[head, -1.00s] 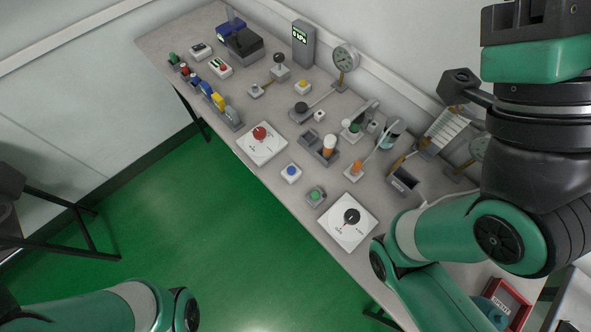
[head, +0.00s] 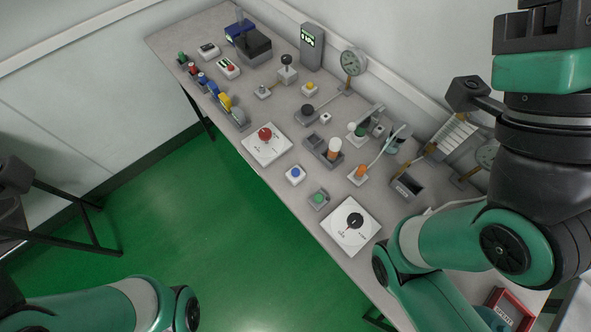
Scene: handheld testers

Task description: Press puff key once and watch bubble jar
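An orange-capped key (head: 358,171) on a small grey base sits mid-right on the bench. A pale tube or rod rises from beside it toward a small teal-tinted clear jar (head: 400,134). These look like the puff key and bubble jar, though no label is readable. The jar is partly covered by the tube, and bubbles are too small to tell. My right arm (head: 437,240) stands over the right end of the bench. My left arm (head: 95,306) is low at the left, off the bench. Neither gripper's fingertips show. Nothing touches the key.
A gauge (head: 352,62) and display box (head: 312,45) stand behind. Green floor is open in front.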

